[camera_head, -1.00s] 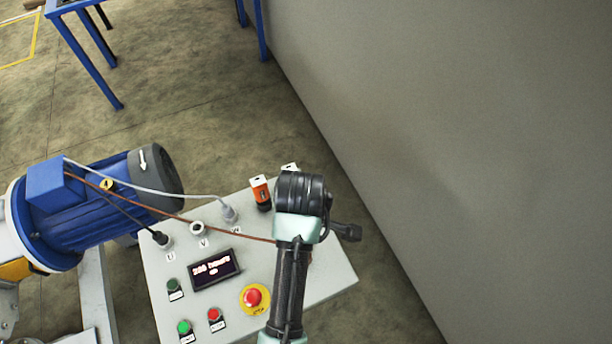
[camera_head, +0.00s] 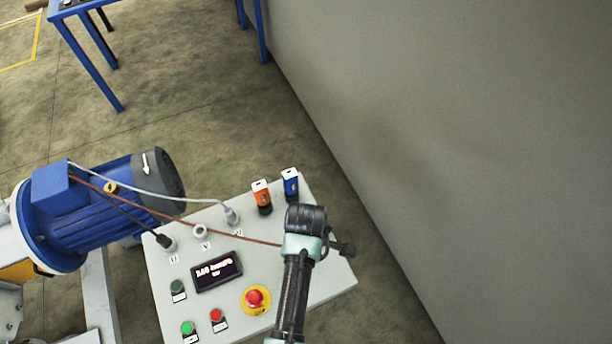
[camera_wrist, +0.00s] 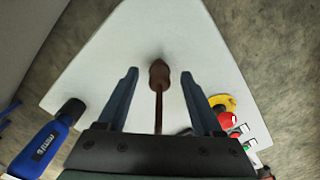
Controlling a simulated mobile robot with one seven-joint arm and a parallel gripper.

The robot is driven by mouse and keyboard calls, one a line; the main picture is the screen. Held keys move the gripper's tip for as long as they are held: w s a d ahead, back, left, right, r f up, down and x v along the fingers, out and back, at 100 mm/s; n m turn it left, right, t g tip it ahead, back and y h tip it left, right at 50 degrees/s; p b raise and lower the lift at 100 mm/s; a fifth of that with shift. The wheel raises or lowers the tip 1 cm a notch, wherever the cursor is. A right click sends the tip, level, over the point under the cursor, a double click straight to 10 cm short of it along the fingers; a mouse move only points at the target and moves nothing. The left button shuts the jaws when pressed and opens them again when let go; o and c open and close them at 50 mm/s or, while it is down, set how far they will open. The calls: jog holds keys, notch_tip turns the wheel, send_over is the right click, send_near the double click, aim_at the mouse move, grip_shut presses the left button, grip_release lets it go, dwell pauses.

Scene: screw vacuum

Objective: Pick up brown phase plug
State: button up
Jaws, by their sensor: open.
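The brown phase plug (camera_wrist: 159,76) lies on the pale panel top (camera_wrist: 125,50) in the wrist view, with its brown cable (camera_wrist: 158,112) running back between my fingers. My gripper (camera_wrist: 160,73) is open, with one finger on each side of the plug and a gap on both sides. Whether the fingertips are down at the plug's height is hard to tell. In the head view my arm's end (camera_head: 305,220) hides the plug. The brown cable (camera_head: 225,235) shows there, running from the blue motor (camera_head: 90,210) across the panel.
The white socket V (camera_head: 200,231) looks empty; sockets U (camera_head: 166,242) and W (camera_head: 231,216) hold plugs. An orange device (camera_head: 261,194) and a blue device (camera_head: 290,182) stand at the panel's back edge. The red emergency button (camera_head: 254,298) is at the front. A grey wall rises at right.

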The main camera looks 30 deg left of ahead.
grip_shut()
dwell(0.3)
